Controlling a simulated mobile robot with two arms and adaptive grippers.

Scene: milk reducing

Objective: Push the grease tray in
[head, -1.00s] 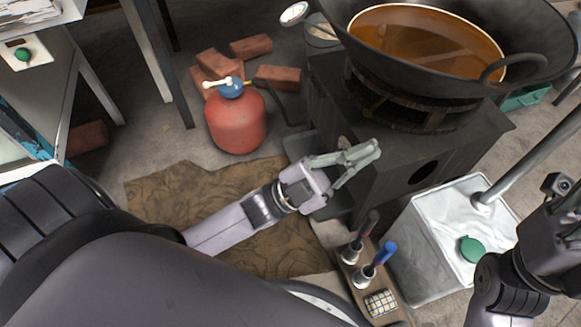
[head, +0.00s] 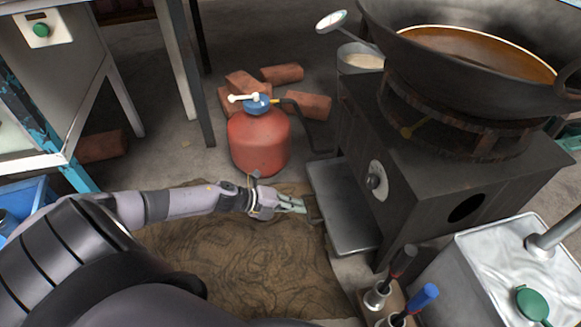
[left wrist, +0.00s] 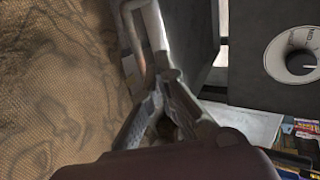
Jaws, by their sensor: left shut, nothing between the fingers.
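The grease tray (head: 343,207) is a flat grey metal tray sticking out from under the left side of the dark stove block (head: 400,150). A small handle (head: 314,213) is on its left end. My left gripper (head: 303,206) is shut and empty, its fingertips right beside that handle and pointing toward the stove. In the left wrist view the shut fingers (left wrist: 170,78) lie close to the looped metal handle (left wrist: 134,45); I cannot tell whether they touch. My right gripper is not in view.
A wok of brown liquid (head: 470,50) sits on the stove. A red gas cylinder (head: 259,140) with a hose stands behind my left gripper, with bricks (head: 305,106) behind it. Brown sacking (head: 235,250) covers the floor.

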